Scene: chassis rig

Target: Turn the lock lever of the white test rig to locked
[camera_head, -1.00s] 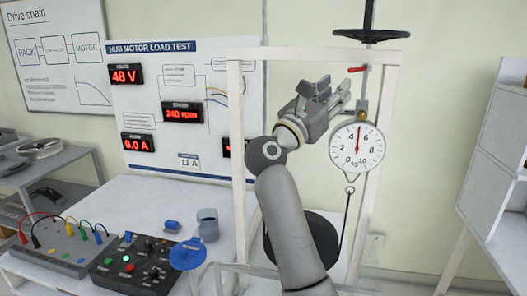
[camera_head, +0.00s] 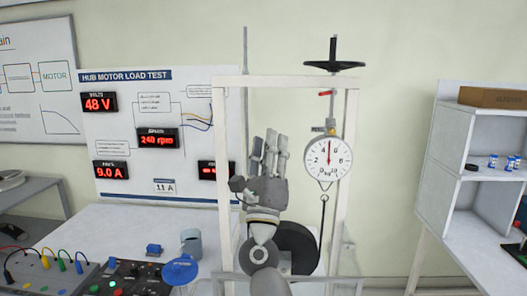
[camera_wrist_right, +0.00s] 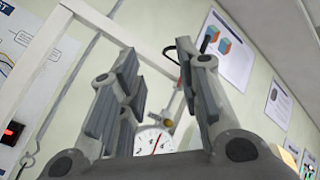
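The white test rig (camera_head: 352,125) is an upright frame with a round white dial gauge (camera_head: 328,158) hanging in its right part. A small red lever (camera_head: 326,93) sticks out above the gauge, below the black handwheel (camera_head: 334,66) on top. It appears to be the lock lever and lies about level, its red end to the left. My right gripper (camera_head: 270,150) points up in front of the rig, left of the gauge and below the lever, apart from it. In the right wrist view its fingers (camera_wrist_right: 165,85) are spread and empty, with the gauge (camera_wrist_right: 152,140) between them. My left gripper is not in view.
A panel with red displays (camera_head: 155,130) stands behind the rig on the left. A blue round knob (camera_head: 180,270), a grey cup (camera_head: 191,243) and control boxes sit on the bench at the lower left. A white shelf (camera_head: 450,150) stands at the right, with a free gap before it.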

